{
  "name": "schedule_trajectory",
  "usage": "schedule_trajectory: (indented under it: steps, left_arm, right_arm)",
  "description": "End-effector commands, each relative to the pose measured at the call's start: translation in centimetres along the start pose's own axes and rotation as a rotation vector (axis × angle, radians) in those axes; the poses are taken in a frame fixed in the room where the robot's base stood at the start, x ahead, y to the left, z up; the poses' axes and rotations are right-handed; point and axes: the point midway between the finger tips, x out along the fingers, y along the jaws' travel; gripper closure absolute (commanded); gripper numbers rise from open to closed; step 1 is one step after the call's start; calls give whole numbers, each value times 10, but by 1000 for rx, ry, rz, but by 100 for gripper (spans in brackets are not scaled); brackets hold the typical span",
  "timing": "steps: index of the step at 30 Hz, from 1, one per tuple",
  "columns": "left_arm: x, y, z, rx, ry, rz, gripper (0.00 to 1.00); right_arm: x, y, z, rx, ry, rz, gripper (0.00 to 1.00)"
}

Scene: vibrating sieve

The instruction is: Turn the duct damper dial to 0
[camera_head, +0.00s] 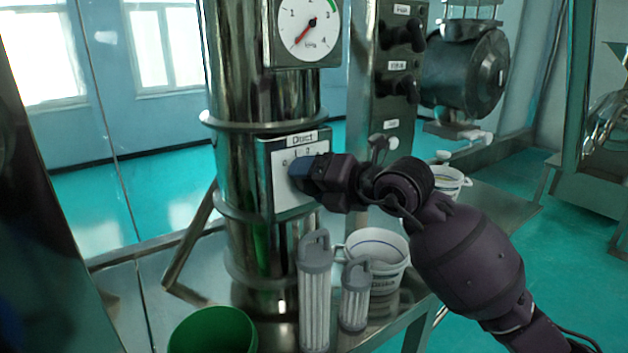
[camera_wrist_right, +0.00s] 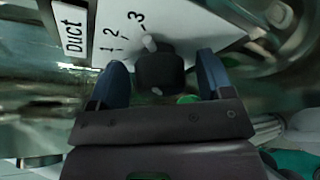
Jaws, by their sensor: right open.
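The duct damper dial is a black knob (camera_wrist_right: 160,70) on a white plate in the right wrist view. A white mark on its upper side lies close to the numeral 3; the numerals 1 and 2 also show, but I cannot make out a 0 there. In the head view the white plate (camera_head: 285,196) with its "Duct" label is on the steel column, and my gripper hides the knob. My right gripper (camera_wrist_right: 165,80) is open, with one blue-grey fingertip on each side of the knob. Contact is not clear. It also shows in the head view (camera_head: 300,172). My left gripper is not in view.
A pressure gauge (camera_head: 308,28) is above the plate. Two filter cartridges (camera_head: 314,295), a white bucket (camera_head: 378,248) and a green container (camera_head: 212,332) stand below on the steel bench. A dark panel with knobs (camera_head: 397,75) is behind to the right.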

Motion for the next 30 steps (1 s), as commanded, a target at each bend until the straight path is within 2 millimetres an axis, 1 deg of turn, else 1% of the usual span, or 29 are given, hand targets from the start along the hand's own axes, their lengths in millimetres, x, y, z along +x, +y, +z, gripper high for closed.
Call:
schedule_trajectory:
  steps: [2,9,11,12,17,22,26,30]
  left_arm:
    - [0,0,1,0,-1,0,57]
    - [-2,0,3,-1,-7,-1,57]
    - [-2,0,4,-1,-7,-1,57]
    - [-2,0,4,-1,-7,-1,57]
    - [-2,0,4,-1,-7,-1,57]
    - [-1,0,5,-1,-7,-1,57]
    - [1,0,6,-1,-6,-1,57]
    - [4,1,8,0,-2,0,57]
  right_arm:
    - [0,0,0,0,0,0,28]
    - [0,0,0,0,0,0,65]
    - [0,0,0,0,0,0,74]
    - [0,0,0,0,0,0,76]
    - [0,0,0,-10,0,-3,76]
    - [0,1,0,-57,-1,-22,76]
    - [0,1,0,-125,-1,-50,76]
    - [0,1,-1,-229,-1,-92,76]
